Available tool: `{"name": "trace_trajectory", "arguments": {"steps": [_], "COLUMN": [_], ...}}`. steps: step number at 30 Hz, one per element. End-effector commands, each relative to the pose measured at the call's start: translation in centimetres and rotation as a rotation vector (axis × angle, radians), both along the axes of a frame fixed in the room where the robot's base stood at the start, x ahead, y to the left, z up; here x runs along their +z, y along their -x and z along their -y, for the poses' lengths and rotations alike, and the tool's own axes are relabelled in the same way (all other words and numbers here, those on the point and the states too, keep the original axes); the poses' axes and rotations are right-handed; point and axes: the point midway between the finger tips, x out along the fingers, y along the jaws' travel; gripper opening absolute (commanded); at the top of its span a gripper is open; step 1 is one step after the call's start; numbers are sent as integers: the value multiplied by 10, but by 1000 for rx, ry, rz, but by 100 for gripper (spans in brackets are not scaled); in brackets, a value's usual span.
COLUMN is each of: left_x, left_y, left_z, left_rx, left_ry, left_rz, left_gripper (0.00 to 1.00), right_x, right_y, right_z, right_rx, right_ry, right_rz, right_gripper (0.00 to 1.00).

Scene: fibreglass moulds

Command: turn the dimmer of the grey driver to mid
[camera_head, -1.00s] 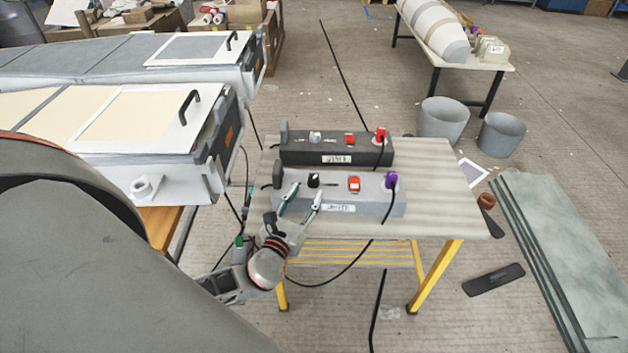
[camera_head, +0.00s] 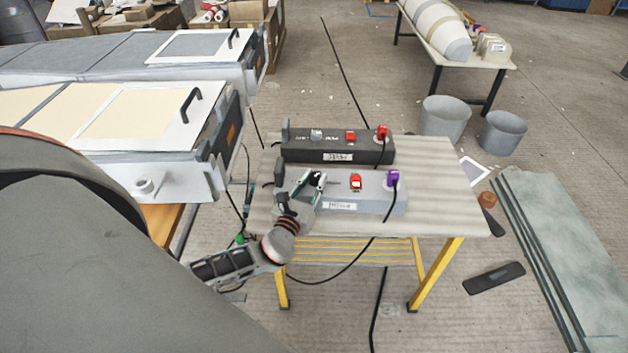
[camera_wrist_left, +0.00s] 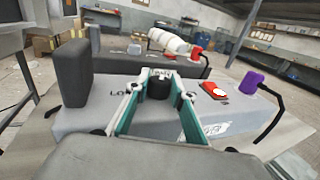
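The grey driver (camera_head: 295,198) is a long light-grey box on the near side of the small table. Its dimmer, a black round knob (camera_wrist_left: 159,86), stands on the top face between my left fingertips in the left wrist view. My left gripper (camera_head: 314,180) reaches over the driver from the front and largely covers the knob in the head view. Its fingers (camera_wrist_left: 161,80) stand on either side of the knob, seemingly with a small gap. My right gripper is not in view.
The grey driver also carries a red switch (camera_head: 356,181) and a purple plug (camera_head: 393,178) with a black cable. A dark driver (camera_head: 300,152) with a pale knob (camera_head: 316,135) lies parallel behind it. The wooden tabletop (camera_head: 440,190) is clear on the right.

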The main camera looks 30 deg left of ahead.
Motion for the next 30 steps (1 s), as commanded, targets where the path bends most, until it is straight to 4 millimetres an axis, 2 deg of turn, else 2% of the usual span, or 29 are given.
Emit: {"name": "trace_trajectory", "arguments": {"steps": [8,17,30], "left_x": [0,-1,-3], "left_y": [0,0,0], "left_z": [2,3,1], "left_rx": [41,223,474], "left_ry": [6,9,4], "left_rz": [-1,-2,-2], "left_gripper": [2,2,2], "right_x": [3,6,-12], "right_y": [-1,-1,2], "right_z": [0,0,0], "right_rx": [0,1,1], "right_ry": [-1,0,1], "right_rz": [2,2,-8], "right_gripper": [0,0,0]}}
